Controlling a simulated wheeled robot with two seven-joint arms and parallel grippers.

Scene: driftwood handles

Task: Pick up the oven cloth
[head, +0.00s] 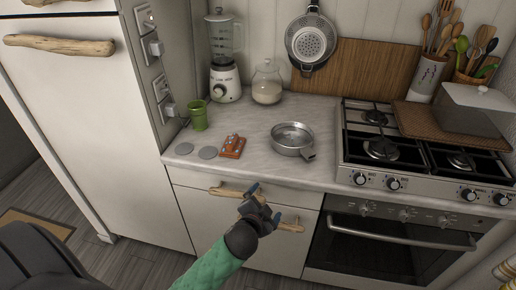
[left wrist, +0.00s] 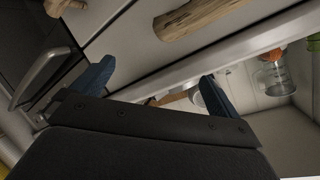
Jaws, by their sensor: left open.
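A small orange patterned thing (head: 232,146) lies flat on the counter left of the metal pan; it may be the oven cloth, but it is too small to tell. A striped yellow and white cloth (head: 506,270) shows in part at the lower right edge of the head view, cut off by the frame. My left gripper (head: 266,202) is open and empty in front of the drawer fronts, below the counter edge. Its two blue fingers (left wrist: 155,85) show apart in the left wrist view, with nothing between them held. My right gripper is not in view.
Driftwood handles (head: 290,227) stick out from the fronts close to my left gripper. The counter holds a metal pan (head: 292,140), a green cup (head: 198,115), a blender (head: 224,75) and a glass jar (head: 267,84). The gas stove (head: 385,150) and oven (head: 370,260) stand right.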

